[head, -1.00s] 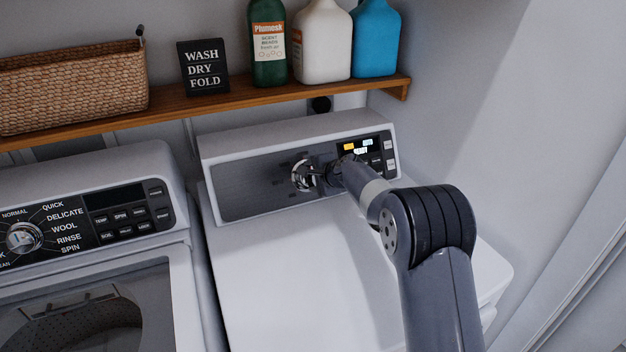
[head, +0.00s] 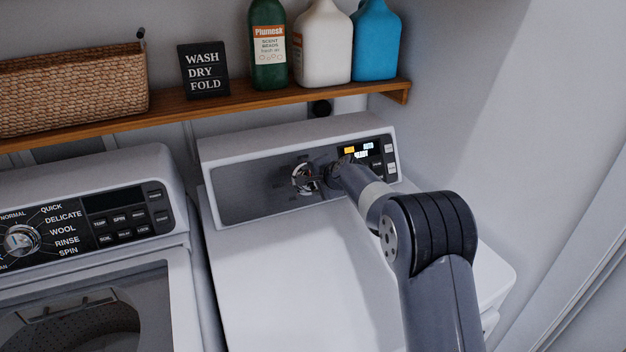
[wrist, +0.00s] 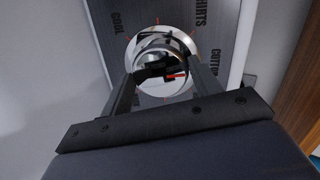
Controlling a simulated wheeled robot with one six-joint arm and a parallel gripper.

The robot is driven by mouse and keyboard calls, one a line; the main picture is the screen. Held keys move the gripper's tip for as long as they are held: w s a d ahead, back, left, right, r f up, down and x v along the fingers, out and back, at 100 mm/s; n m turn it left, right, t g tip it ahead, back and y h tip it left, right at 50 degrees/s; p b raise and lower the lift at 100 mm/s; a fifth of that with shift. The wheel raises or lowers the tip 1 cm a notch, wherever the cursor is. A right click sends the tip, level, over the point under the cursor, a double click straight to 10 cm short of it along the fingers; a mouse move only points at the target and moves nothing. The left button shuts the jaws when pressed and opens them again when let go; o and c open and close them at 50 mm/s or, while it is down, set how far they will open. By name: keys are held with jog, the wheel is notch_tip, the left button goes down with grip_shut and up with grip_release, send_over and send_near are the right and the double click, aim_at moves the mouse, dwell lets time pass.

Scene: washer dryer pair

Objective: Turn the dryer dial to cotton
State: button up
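The dryer dial (head: 303,178) is a round chrome knob on the grey panel of the dryer (head: 290,260). In the wrist view the dial (wrist: 160,55) sits between my two fingers, with a red mark on it pointing right, roughly toward the COTTON label (wrist: 215,65). I cannot tell whether it lines up exactly. SHIRTS is at the upper right and COOL at the upper left in that view. My gripper (head: 316,178) is at the dial from the right, and in the wrist view (wrist: 160,70) its fingers close in on the knob's sides. The fingertips are partly hidden by glare and the knob.
The dryer's lit display (head: 360,150) and buttons are just right of the dial, partly behind my arm. The washer (head: 90,240) with its own dial stands at left. A wooden shelf (head: 215,105) above holds a basket, a sign and bottles.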

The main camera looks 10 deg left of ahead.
jog(key=o, duration=0.4)
jog(key=b+v, duration=0.2)
jog(key=v, duration=0.8)
jog(key=shift+s+d+r+b, duration=0.15)
jog(key=shift+s+r+b, duration=0.1)
jog(key=shift+b, duration=0.1)
jog(key=shift+p+x, duration=1.35)
jog(key=shift+x, duration=4.05)
jog(key=shift+d, duration=0.15)
